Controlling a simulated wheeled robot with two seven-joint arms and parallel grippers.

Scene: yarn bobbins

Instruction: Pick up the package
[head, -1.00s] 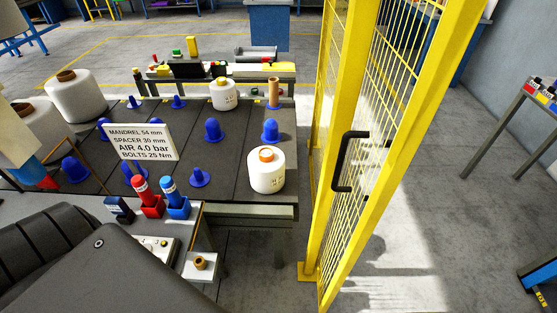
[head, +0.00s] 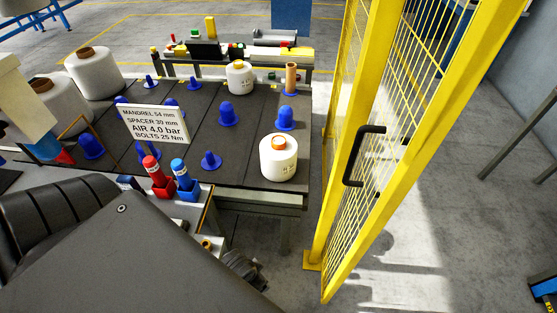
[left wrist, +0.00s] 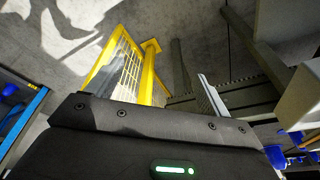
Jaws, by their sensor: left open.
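Several white yarn packages show in the head view, and I cannot tell which one the task means. One with an orange core, the near right package (head: 279,160), stands upright on the dark table's front right corner. A smaller-looking far package (head: 240,79) stands at the back. Two large packages with brown cores, the back left package (head: 99,76) and the front left package (head: 62,112), stand at the left. My left gripper shows in the left wrist view (left wrist: 155,92), open with nothing between its fingers. In the head view my dark left arm hides the lower left. My right gripper is not in view.
A yellow mesh gate (head: 385,150) with a black handle stands just right of the dark table (head: 250,176). Blue pegs (head: 285,118), a white sign (head: 155,125) and red and blue bottles stand on or by the table.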

